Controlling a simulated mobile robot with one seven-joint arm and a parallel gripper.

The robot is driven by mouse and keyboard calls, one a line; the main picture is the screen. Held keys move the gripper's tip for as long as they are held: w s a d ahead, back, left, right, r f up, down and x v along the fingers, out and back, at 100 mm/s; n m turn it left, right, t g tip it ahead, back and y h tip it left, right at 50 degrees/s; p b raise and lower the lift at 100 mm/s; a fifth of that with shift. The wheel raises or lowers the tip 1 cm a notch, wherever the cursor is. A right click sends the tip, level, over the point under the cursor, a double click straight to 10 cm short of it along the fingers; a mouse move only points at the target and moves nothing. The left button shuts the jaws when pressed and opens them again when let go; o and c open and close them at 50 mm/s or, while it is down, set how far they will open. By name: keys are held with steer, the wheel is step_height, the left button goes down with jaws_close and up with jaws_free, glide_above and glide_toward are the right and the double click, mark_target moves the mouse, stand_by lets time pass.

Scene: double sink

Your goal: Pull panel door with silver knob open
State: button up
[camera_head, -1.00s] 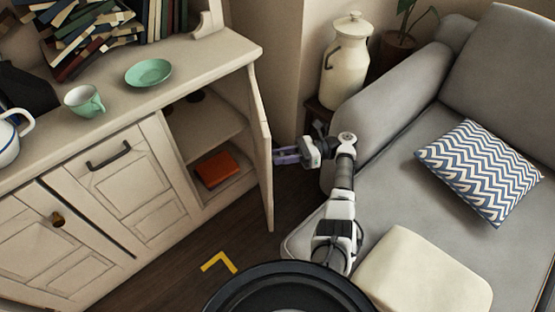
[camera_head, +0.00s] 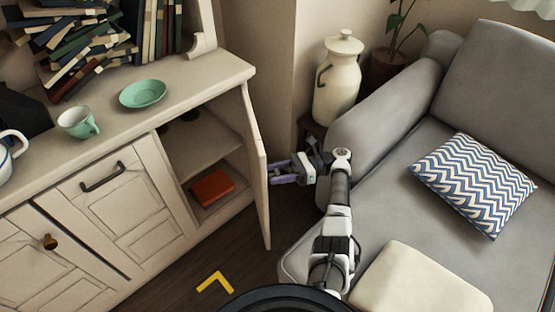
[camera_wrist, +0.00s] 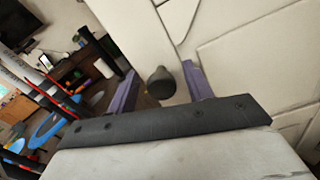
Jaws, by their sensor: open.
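The panel door (camera_head: 257,172) is the cream right-hand door of the low cabinet. It stands swung well out from the cabinet, with the shelves behind it showing. Its knob (camera_wrist: 161,84) looks dark grey in the wrist view, on the panelled outer face. My gripper (camera_head: 277,173) is on the door's outer side, to its right in the head view. The purple fingers are apart, one on each side of the knob in the wrist view (camera_wrist: 160,70). I cannot tell whether they touch it. In the head view the knob is hidden.
An orange-red box (camera_head: 212,188) lies inside the open compartment. The grey sofa (camera_head: 390,190) stands close to my arm on the right. A cream milk can (camera_head: 337,85) stands behind my gripper. A green cup (camera_head: 77,123) and saucer (camera_head: 143,94) sit on the cabinet top (camera_head: 185,90).

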step_height(320, 180, up, 20)
steer(key=p, duration=0.3)
steer(key=shift+f, duration=0.15)
